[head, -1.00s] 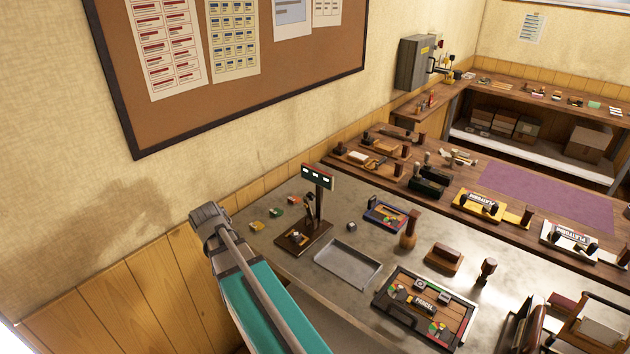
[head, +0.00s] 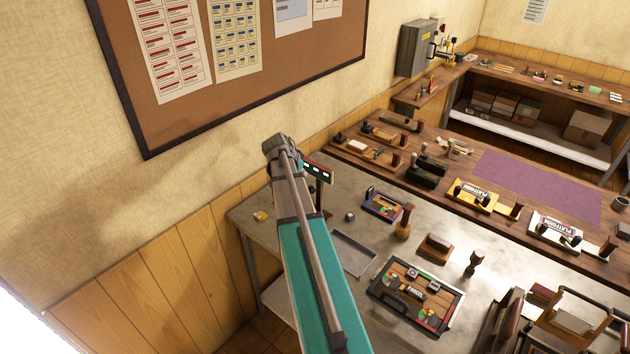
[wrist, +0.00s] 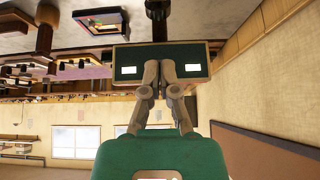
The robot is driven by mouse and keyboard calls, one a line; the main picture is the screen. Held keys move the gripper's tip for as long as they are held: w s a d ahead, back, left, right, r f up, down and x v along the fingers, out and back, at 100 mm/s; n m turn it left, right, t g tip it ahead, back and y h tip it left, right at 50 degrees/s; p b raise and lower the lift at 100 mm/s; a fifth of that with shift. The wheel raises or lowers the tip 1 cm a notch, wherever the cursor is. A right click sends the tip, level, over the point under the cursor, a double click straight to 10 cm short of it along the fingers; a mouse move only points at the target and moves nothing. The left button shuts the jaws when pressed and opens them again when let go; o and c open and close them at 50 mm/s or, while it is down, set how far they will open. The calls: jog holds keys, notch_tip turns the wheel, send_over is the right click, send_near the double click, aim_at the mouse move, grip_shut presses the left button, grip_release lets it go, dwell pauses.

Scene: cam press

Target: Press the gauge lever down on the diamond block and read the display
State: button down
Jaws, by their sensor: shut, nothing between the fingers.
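My arm hides the gauge's base, lever and diamond block in the head view. In the wrist view, which is upside down, the green display box (wrist: 185,55) spans the middle with two pale windows showing and no readable digits. My gripper (wrist: 160,70) is shut and empty, its fingertips overlapping the box in the picture; I cannot tell whether they touch it. A dark post or lever part (wrist: 158,10) shows beyond the box.
A grey tray (head: 352,252) lies right of my arm, with a small block (head: 349,216) behind it. A yellow piece (head: 261,216) sits left of my arm. The wall is close on the left.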

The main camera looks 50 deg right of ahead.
aim_at(317, 185)
jog(key=shift+f, duration=0.15)
jog(key=b+x, duration=0.7)
jog(key=x, duration=0.2)
jog(key=shift+w+f+b, duration=0.1)
jog(key=shift+b, duration=0.3)
jog(key=shift+d+f, duration=0.2)
jog(key=shift+d, duration=0.05)
jog(key=shift+w+d, duration=0.1)
jog(key=shift+d, duration=0.3)
jog(key=shift+a, duration=0.25)
jog(key=shift+s+a+b, duration=0.1)
jog(key=shift+s+b, duration=0.15)
jog(key=shift+b, duration=0.05)
jog(key=shift+s, duration=0.1)
